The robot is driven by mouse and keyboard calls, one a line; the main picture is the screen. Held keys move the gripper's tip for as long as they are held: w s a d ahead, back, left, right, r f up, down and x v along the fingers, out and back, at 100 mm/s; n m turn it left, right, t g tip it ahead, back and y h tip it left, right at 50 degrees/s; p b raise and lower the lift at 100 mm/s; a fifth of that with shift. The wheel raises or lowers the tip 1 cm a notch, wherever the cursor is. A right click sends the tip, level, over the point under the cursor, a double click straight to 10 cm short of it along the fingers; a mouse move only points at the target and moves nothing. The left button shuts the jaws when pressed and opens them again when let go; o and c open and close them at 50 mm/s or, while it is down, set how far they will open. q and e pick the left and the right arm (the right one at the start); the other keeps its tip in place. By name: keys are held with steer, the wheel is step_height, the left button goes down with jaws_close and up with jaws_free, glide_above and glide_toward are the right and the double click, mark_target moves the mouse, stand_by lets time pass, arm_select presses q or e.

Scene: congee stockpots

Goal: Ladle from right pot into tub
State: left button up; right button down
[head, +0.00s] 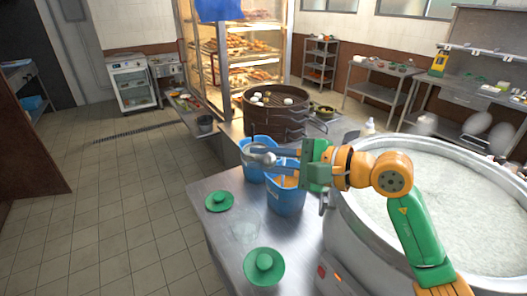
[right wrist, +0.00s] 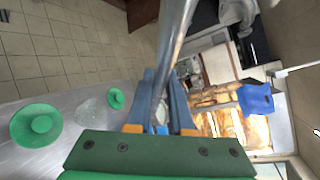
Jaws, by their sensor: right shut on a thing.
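My right gripper (head: 262,153) is shut on the ladle, over the two blue tubs. In the right wrist view the metal ladle handle (right wrist: 178,40) runs between the fingers (right wrist: 164,105). The ladle's bowl cannot be made out clearly. The nearer blue tub (head: 285,203) stands on the metal counter, just below the gripper. The farther blue tub (head: 250,172) is behind it, partly hidden by the fingers. The large pot (head: 345,225) on the right is full of pale congee (head: 455,205); my right arm crosses over it. My left gripper is not in view.
Two green lids, one near (head: 264,266) and one farther (head: 219,201), lie on the counter (head: 225,253) with a clear disc (head: 243,231) between them. A dark steamer (head: 272,117) with white buns stands behind the tubs. A glowing food cabinet (head: 240,62) is farther back.

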step_height(320, 180, down, 22)
steer(key=b, duration=1.5)
steer(key=shift+f, duration=0.25)
steer(key=shift+w+d+f+n+g+h, duration=0.1)
steer(key=shift+n+g+h, duration=0.05)
steer(key=shift+n+g, duration=0.35)
steer(key=shift+s+d+f+n+g+h, duration=0.1)
steer(key=shift+n+g+h, duration=0.2)
steer(key=shift+n, duration=0.35)
steer(key=shift+w+d+n+g+h, duration=0.1)
steer(key=shift+n+g, duration=0.4)
steer(key=shift+n, duration=0.05)
steer(key=shift+r, duration=0.1)
